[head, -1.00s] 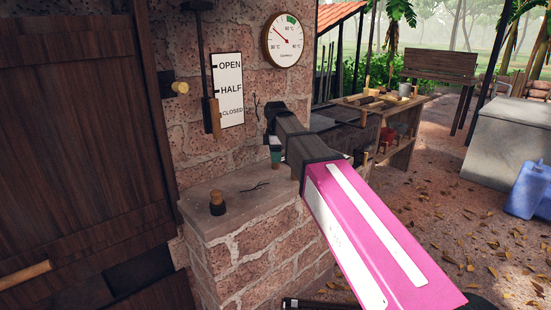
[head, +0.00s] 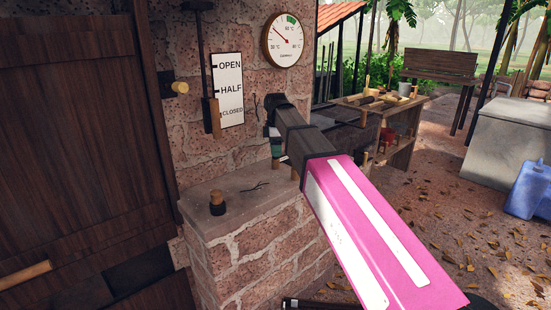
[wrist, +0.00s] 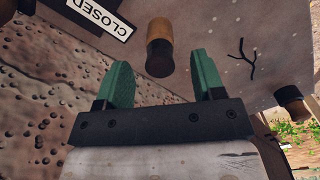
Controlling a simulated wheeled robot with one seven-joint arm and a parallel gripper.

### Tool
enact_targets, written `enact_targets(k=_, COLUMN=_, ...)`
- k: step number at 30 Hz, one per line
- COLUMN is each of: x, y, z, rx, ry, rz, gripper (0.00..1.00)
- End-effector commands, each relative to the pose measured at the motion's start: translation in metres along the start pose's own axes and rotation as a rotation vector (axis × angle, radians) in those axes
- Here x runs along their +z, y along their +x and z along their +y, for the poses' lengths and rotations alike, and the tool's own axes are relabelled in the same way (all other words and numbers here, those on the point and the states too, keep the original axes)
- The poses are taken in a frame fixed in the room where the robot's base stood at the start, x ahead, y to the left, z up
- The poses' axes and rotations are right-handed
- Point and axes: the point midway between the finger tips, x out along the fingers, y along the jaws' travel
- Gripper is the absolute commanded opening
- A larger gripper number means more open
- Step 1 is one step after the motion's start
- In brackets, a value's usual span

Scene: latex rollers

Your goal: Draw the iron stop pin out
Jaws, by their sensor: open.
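My gripper (wrist: 163,82) is open and empty, its two green fingers apart; in the head view its green fingers (head: 276,146) show above the brick ledge, close to the wall. In the wrist view a short cylinder (wrist: 159,42), brown with a dark end, lies just beyond the gap between the fingertips, apart from them. I cannot tell for certain whether it is the iron stop pin. In the head view a brown and dark peg (head: 217,203) stands on the ledge, left of my gripper. My arm hides part of the wall and ledge.
The OPEN/HALF/CLOSED sign (head: 229,90) and a hanging lever with a wooden handle (head: 212,116) are on the wall at left. A round gauge (head: 284,40) is above my arm. The brick ledge (head: 235,226) is below it. A workbench (head: 400,150) stands behind at right.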

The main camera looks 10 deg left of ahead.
Motion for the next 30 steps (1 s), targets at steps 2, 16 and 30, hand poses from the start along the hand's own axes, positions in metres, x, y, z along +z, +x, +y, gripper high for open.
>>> enact_targets(k=2, x=0.000, y=-0.017, z=0.001, rx=0.002, ry=0.000, rz=0.000, gripper=0.62)
enact_targets(k=16, x=0.000, y=-0.076, z=0.001, rx=0.001, ry=0.005, rz=0.000, gripper=0.61)
enact_targets(k=30, x=0.001, y=-0.065, z=0.000, rx=-0.002, ry=0.143, rz=-0.001, gripper=0.61)
